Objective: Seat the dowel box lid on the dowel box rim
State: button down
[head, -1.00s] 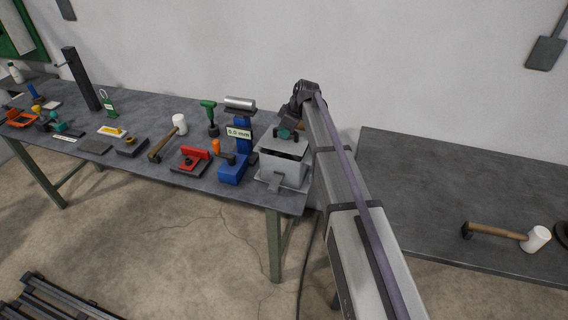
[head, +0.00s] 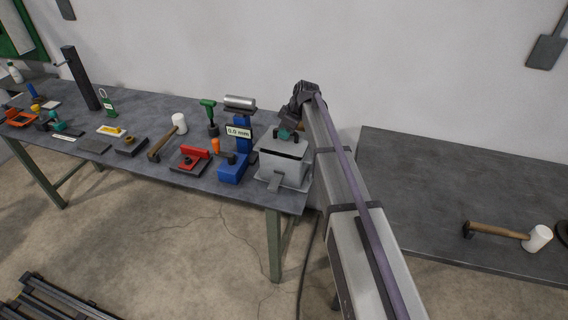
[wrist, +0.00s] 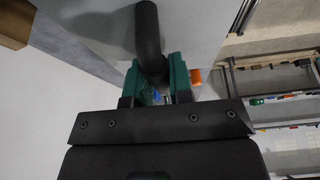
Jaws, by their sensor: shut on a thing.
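The grey dowel box (head: 281,170) stands at the right end of the left bench. The grey dowel box lid (head: 285,147) is at the top of the box, under my gripper (head: 287,134). A dark strip shows near the lid's edge; I cannot tell whether the lid touches the rim all round. In the wrist view my teal gripper fingers (wrist: 158,84) are shut on the lid's dark curved handle (wrist: 149,38), with the grey lid surface (wrist: 190,28) behind it. The far side of the rim is hidden.
Just left of the box stand a blue stand with a small display (head: 239,132) and a blue block (head: 233,170). A red tool (head: 191,158) and a white-headed mallet (head: 179,123) lie farther left. The right bench (head: 440,195) is mostly clear.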

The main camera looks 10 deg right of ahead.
jog(key=shift+f+b, duration=1.1)
dwell(1.1)
jog(key=c, duration=0.9)
grip_release()
jog(key=shift+c, duration=0.2)
jog(key=p+v, duration=1)
jog(key=v, duration=0.1)
jog(key=shift+r, duration=0.15)
jog(key=shift+f, duration=0.2)
